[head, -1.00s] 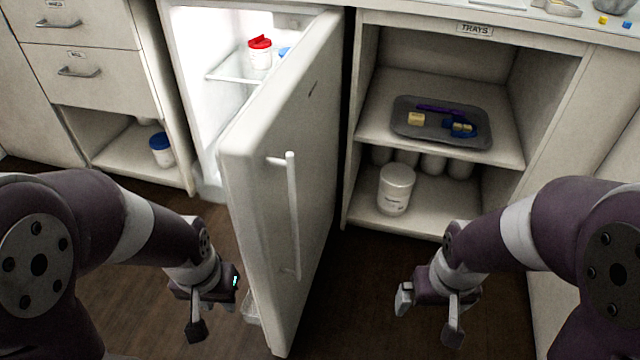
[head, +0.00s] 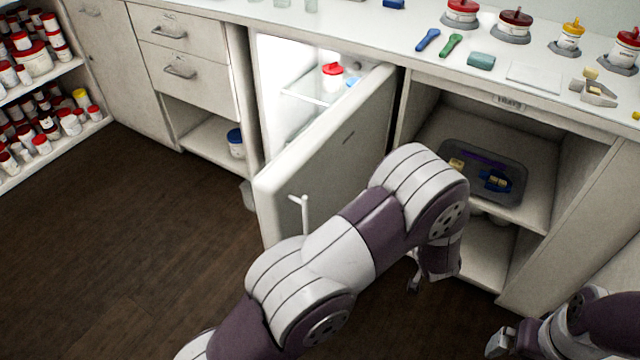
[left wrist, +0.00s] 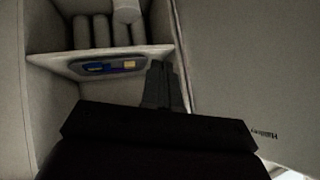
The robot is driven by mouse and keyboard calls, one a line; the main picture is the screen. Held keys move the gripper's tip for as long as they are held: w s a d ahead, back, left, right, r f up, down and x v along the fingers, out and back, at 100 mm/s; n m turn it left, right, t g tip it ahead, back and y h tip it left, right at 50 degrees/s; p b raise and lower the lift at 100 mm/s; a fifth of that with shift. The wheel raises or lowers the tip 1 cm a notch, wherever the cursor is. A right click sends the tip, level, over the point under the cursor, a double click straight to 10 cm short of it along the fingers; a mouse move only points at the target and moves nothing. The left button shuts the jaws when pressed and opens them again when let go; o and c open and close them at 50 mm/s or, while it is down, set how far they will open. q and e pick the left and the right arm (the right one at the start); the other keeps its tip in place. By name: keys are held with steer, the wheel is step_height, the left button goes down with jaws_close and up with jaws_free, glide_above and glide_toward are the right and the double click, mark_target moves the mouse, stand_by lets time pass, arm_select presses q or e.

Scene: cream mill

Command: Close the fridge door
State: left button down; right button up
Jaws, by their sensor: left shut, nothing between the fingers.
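The white fridge door (head: 330,150) stands wide open, its outer face and bar handle (head: 304,215) turned toward the front and right. The lit fridge interior (head: 285,75) shows behind it. My left arm reaches across in front of the door and hides its lower right part. My left gripper (head: 414,284) is shut and empty, on the outer-face side of the door, low before the trays cabinet. In the left wrist view the shut fingers (left wrist: 163,85) are beside the door's outer face (left wrist: 250,60); contact cannot be told. My right gripper (head: 505,342) is at the bottom edge, partly cut off.
The open trays cabinet (head: 560,150) is right of the fridge, with a grey tray (head: 510,193) on its shelf. Drawers (head: 185,70) stand left of the fridge. A shelf of jars (head: 40,100) is far left.

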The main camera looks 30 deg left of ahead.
arm_select(q)
steer(key=s+a+r+g+y+p, duration=0.2)
steer(key=s+a+r+g+y, duration=0.7)
steer(key=y, duration=0.6)
steer(key=a+t, duration=0.1)
steer(key=a, duration=1.1)
steer(key=shift+a+r+t+b, duration=0.3)
steer(key=shift+a+r+b, duration=0.05)
steer(key=shift+r, duration=0.1)
arm_select(e)
step_height(320, 180, up, 3)
steer(key=shift+f, duration=0.1)
arm_select(q)
steer(key=shift+s+a, duration=0.1)
